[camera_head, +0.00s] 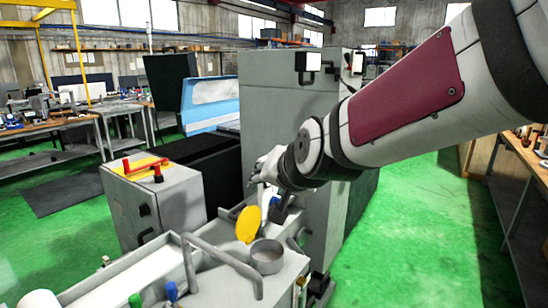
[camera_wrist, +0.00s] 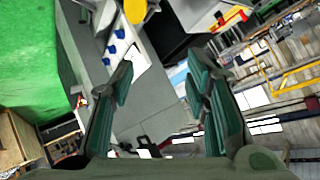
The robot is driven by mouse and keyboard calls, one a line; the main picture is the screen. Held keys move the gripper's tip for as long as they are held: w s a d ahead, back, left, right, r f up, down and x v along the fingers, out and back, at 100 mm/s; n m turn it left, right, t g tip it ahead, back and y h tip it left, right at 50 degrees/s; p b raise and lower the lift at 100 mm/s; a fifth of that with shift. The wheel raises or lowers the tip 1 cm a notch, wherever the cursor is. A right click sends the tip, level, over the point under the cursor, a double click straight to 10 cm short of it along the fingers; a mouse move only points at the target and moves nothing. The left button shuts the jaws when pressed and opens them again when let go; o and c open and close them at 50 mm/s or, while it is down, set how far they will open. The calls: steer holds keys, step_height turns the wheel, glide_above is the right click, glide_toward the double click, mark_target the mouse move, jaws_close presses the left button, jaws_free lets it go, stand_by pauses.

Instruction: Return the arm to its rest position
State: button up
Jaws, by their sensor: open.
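My gripper (camera_head: 268,165) is at the end of my arm, which reaches in from the upper right of the head view. It sits in front of the tall grey grinder cabinet (camera_head: 272,110), above the machine's table. In the wrist view my gripper (camera_wrist: 160,80) has its two green fingers spread apart, with nothing held between them. A yellow disc (camera_head: 248,224) is below the gripper in the head view, apart from it. Part of what looks like the same yellow disc shows at the top of the wrist view (camera_wrist: 135,9).
A grey box with a red handle and yellow top (camera_head: 158,205) stands left of the gripper. A round metal cup (camera_head: 267,257) and a bent grey rail (camera_head: 225,258) are in front. Workbenches line both sides. Green floor (camera_head: 400,230) at right is clear.

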steer(key=s+d+f+n+g+h, duration=0.1)
steer(key=s+d+g+h, duration=0.1)
steer(key=s+d, duration=0.8)
steer(key=s+d+f+n+g+h, duration=0.1)
steer(key=s+d+g+h, duration=0.1)
steer(key=s+d, duration=0.7)
steer(key=s, duration=0.6)
steer(key=shift+d+f+g, duration=0.25)
steer(key=shift+d+g, duration=0.05)
steer(key=shift+d, duration=0.1)
steer(key=shift+s, duration=0.1)
steer(key=shift+c, duration=0.6)
